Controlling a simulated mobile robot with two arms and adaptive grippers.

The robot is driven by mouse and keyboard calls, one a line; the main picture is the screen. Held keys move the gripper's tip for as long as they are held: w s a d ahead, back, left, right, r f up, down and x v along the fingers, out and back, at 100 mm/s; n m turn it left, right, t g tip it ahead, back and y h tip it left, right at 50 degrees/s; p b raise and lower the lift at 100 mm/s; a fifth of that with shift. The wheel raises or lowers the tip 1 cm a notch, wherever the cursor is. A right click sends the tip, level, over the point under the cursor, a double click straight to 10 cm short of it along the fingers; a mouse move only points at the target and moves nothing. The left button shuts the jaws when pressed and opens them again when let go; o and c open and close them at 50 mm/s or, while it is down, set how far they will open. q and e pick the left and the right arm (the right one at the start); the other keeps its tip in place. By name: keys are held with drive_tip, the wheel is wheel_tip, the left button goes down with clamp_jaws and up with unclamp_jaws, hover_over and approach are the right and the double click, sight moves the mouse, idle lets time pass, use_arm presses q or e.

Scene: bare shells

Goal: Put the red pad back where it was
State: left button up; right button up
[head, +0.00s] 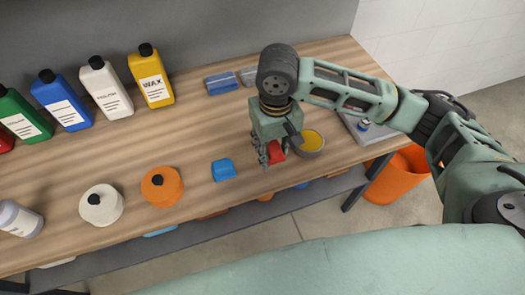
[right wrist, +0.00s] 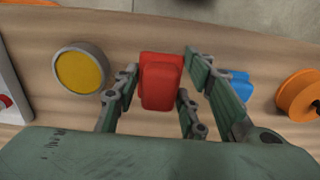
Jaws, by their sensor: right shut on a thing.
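The red pad (right wrist: 161,82) is between the fingers of my right gripper (right wrist: 155,98) in the right wrist view. My right gripper (head: 269,157) is shut on it near the front edge of the wooden bench. In the head view a red part of the pad (head: 276,152) shows beside the fingers, and the rest is hidden. I cannot tell whether the pad touches the bench top. A blue pad (head: 223,169) lies on the bench to the left of the gripper. My left gripper is not in view.
A round tin with yellow contents (head: 311,142) stands just right of the gripper. An orange disc (head: 162,186) and a white disc (head: 101,204) lie to the left. Bottles, including a yellow wax bottle (head: 151,78), line the back. An orange bin (head: 397,177) stands at the bench's right end.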

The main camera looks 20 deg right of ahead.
drive_tip(key=w+a+f, duration=0.2)
drive_tip(key=w, duration=0.1)
drive_tip(key=shift+s+d+f, duration=0.1)
drive_tip(key=shift+f, duration=0.1)
wheel_tip(320, 180, down, 3)
drive_tip(key=shift+f+p, duration=0.15)
drive_tip(key=shift+p, duration=0.45)
drive_tip(key=shift+f, duration=0.15)
drive_tip(key=o, duration=0.7)
drive_tip(key=shift+f, duration=0.1)
drive_tip(key=o, duration=0.4)
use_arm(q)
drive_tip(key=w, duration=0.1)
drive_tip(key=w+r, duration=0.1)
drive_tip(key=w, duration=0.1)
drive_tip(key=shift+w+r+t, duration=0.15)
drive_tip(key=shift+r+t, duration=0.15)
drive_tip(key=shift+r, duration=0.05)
use_arm(e)
drive_tip(key=shift+o, duration=0.5)
use_arm(q)
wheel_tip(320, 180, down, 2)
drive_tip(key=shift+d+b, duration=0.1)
drive_tip(key=shift+b, duration=0.85)
use_arm(e)
wheel_tip(320, 180, up, 12)
drive_tip(key=shift+r, duration=0.15)
